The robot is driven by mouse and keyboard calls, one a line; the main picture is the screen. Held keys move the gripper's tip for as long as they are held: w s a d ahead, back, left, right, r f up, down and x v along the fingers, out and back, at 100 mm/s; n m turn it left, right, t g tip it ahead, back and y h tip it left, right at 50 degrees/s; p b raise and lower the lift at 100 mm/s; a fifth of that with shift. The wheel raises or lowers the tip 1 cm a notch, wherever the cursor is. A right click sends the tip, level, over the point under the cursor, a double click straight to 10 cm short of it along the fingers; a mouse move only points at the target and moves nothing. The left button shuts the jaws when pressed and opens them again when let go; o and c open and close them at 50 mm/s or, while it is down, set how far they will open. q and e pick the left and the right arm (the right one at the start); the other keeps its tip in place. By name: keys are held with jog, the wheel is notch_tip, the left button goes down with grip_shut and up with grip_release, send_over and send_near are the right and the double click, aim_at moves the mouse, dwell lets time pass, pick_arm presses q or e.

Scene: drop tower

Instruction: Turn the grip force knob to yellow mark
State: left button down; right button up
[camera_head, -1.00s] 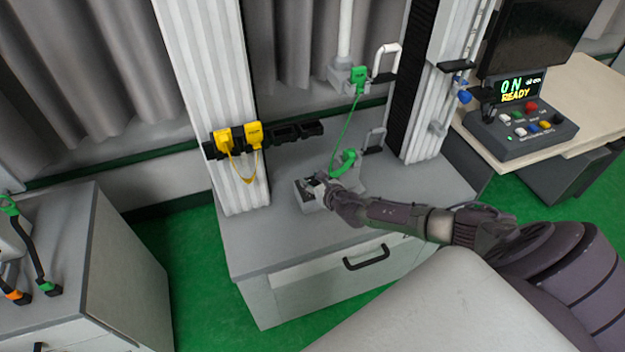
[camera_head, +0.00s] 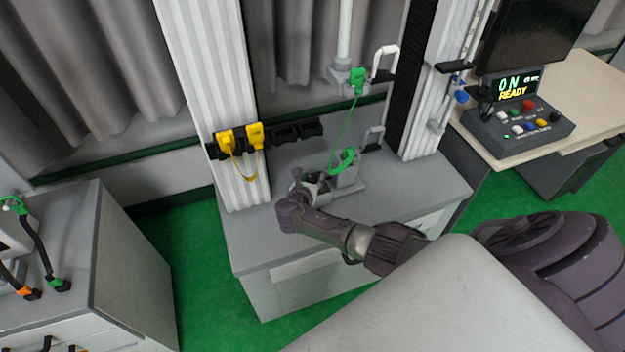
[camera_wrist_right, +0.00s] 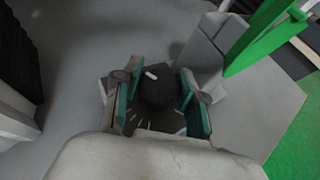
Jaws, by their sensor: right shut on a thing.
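The grip force knob (camera_wrist_right: 158,90) is a dark round knob with a white pointer line, seen in the right wrist view. My right gripper (camera_wrist_right: 160,98) is shut on it, with a teal-lined finger on each side. White scale ticks show on the dark plate below the knob; I cannot make out a yellow mark. In the head view my right gripper (camera_head: 312,184) is at the small device on the grey cabinet top, and the wrist hides the knob. My left gripper is not in view.
A control box (camera_head: 520,128) showing "ON READY" sits on the right table. The cabinet top's left part (camera_head: 250,235) is clear.

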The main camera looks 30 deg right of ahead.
jog(key=m+g+h+b, duration=0.1)
jog(key=m+g+b, duration=0.1)
jog(key=m+g+h+b, duration=0.1)
jog(key=m+g+b, duration=0.1)
jog(key=b, duration=0.1)
jog(key=shift+f+m+g+h, duration=0.2)
jog(key=shift+m+g+h, duration=0.1)
jog(key=shift+m, duration=0.1)
jog(key=shift+r+m+g+h+b, duration=0.2)
jog(key=shift+m+g+h+b, duration=0.1)
jog(key=shift+m+g+b, duration=0.55)
jog(key=shift+r, duration=0.1)
jog(key=o, duration=1.1)
jog(key=shift+o, duration=0.2)
